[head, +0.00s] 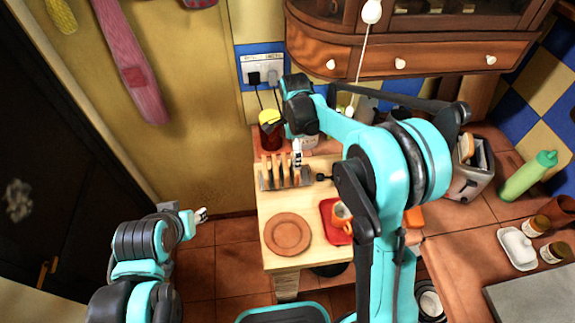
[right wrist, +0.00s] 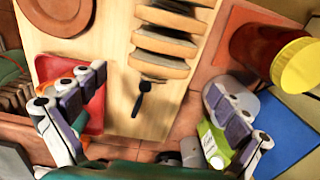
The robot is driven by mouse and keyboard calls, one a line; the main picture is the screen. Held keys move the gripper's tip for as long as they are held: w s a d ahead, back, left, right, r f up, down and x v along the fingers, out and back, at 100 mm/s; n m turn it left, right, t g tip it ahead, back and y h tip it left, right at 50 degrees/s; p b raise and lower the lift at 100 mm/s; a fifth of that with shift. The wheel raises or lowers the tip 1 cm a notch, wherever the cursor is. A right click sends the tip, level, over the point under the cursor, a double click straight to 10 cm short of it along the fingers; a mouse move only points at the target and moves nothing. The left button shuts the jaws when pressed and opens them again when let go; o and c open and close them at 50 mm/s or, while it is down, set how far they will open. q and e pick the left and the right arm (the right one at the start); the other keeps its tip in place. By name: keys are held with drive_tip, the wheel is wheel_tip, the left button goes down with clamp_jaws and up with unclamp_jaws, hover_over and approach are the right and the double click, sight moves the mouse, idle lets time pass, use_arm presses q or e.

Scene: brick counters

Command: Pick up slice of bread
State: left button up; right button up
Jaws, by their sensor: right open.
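Several slices of bread (head: 285,170) stand upright in a rack on the small wooden table (head: 270,205). In the right wrist view the slices (right wrist: 165,42) stand in a row at the top, ahead of my fingers. My right gripper (head: 297,152) reaches over the table at the rack's right end. In its wrist view the right gripper (right wrist: 150,125) is open, its fingers wide apart with nothing held between them. My left gripper (head: 201,215) hangs left of the table, away from the bread; its finger gap is too small to judge.
A brown plate (head: 288,233) and a red tray (head: 328,210) with a cup (head: 342,215) sit on the table. A yellow-lidded jar (head: 270,130) stands behind the rack. A toaster (head: 470,180) and a green bottle (head: 528,176) are on the right counter. A cabinet (head: 430,50) overhangs behind.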

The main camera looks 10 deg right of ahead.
wheel_tip(320, 180, down, 3)
drive_tip(key=shift+w+a+r+b, duration=0.1)
drive_tip(key=shift+a+r+b, duration=0.1)
drive_tip(key=shift+b, duration=0.1)
drive_tip(key=f, duration=0.2)
drive_tip(key=d+f+b, duration=0.1)
drive_tip(key=f, duration=0.2)
drive_tip(key=shift+d, duration=0.15)
drive_tip(key=shift+f, duration=0.35)
drive_tip(key=shift+r, duration=0.1)
drive_tip(key=c, duration=0.9)
